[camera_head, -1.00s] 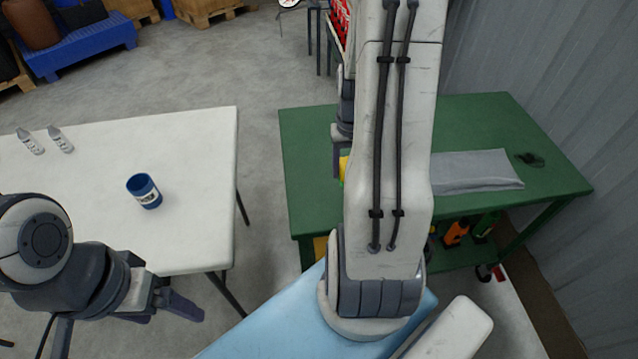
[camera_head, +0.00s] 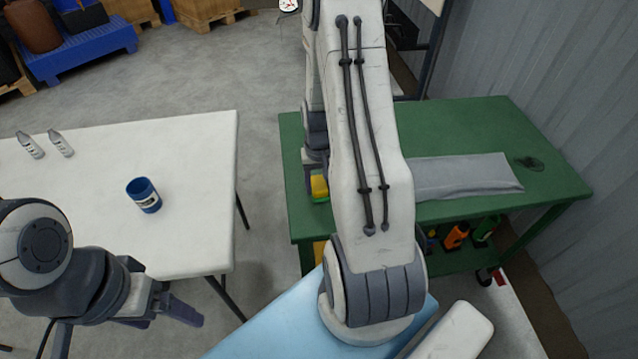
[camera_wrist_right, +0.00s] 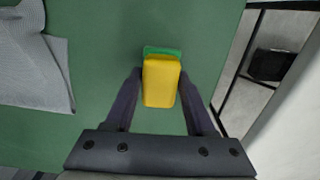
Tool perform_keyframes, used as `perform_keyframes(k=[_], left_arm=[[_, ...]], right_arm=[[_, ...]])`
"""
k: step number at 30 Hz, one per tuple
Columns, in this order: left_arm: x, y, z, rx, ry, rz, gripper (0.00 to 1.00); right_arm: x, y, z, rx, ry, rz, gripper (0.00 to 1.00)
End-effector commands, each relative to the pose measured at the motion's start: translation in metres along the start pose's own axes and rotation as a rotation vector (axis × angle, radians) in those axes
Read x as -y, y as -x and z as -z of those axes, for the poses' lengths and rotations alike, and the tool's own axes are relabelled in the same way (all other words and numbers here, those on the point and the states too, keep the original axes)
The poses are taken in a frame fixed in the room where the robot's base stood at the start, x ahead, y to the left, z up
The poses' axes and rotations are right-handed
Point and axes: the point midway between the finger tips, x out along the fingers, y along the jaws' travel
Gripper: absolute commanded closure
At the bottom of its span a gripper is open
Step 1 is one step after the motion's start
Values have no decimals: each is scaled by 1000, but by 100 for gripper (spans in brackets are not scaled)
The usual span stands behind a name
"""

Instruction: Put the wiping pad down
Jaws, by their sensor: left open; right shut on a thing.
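The wiping pad (camera_wrist_right: 160,82) is a yellow block with a green layer at its far edge. My right gripper (camera_wrist_right: 160,90) is shut on it, one finger on each side, over the green table (camera_wrist_right: 105,30). I cannot tell whether the pad touches the tabletop. In the head view, the pad (camera_head: 319,187) shows partly beside my right arm, near the green table's left edge, and my arm hides most of that gripper. My left gripper (camera_head: 125,325) is open and empty at the lower left, near the white table's front edge.
A grey cloth (camera_head: 465,177) lies on the green table (camera_head: 450,125), with a small dark mesh item (camera_head: 529,163) beside it. Orange and green items sit on the lower shelf.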

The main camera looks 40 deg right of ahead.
Motion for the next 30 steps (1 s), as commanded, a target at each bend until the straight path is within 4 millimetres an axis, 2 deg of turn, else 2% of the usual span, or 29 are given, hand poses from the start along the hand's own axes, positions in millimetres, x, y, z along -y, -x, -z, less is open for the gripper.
perform_keyframes(k=[4, 5, 6, 7, 16, 20, 23, 30], left_arm=[[0, -3, 0, 0, 0, 0, 15], [0, -2, 0, 0, 0, 0, 15], [0, -2, 0, 0, 0, 0, 15], [0, -2, 0, 0, 0, 0, 15], [0, -1, 0, 0, 0, 0, 15], [0, 1, 0, 0, 0, 0, 15], [0, 2, 0, 0, 0, 0, 15], [0, 5, 0, 0, 0, 0, 15]], right_arm=[[0, -4, 0, 0, 0, 0, 99], [0, -4, 0, 0, 0, 0, 41], [0, -3, 0, 0, 0, 0, 26], [0, -3, 0, 0, 0, 0, 15], [0, -2, 0, 0, 0, 0, 15], [0, 6, 1, -4, 0, 0, 15], [0, 22, 2, -7, 0, 0, 15], [0, 75, 1, -7, 0, 0, 15]])
